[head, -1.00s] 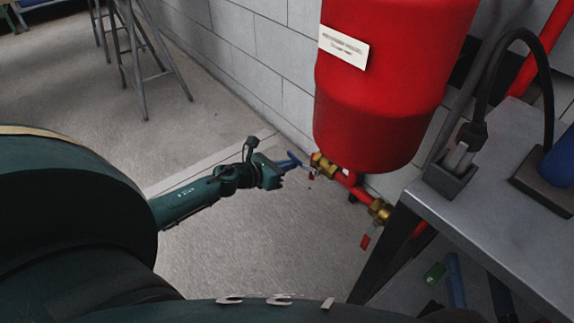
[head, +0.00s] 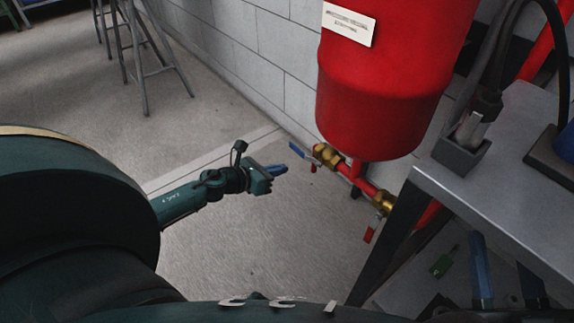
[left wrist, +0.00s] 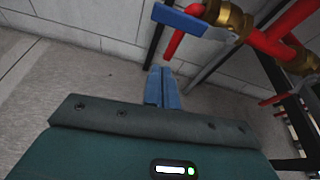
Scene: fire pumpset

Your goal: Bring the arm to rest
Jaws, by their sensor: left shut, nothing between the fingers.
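My left gripper (head: 276,170) hangs over the bare floor, left of the red vessel's pipework and apart from it. Its blue fingers are together with nothing between them, and they also show shut in the left wrist view (left wrist: 162,86). A blue valve lever (head: 301,153) sits just beyond the fingertips on a brass valve (head: 327,154). In the left wrist view the blue lever (left wrist: 192,20) and brass valve (left wrist: 232,18) are beyond the fingers, at the top. My right gripper is not in any view.
The red vessel (head: 375,95) stands by the block wall (head: 290,60). A second brass valve (head: 384,202) with a red lever (head: 372,228) is on the red pipe. A grey bench (head: 500,170) fills the right side. Bare floor (head: 270,250) lies below my arm.

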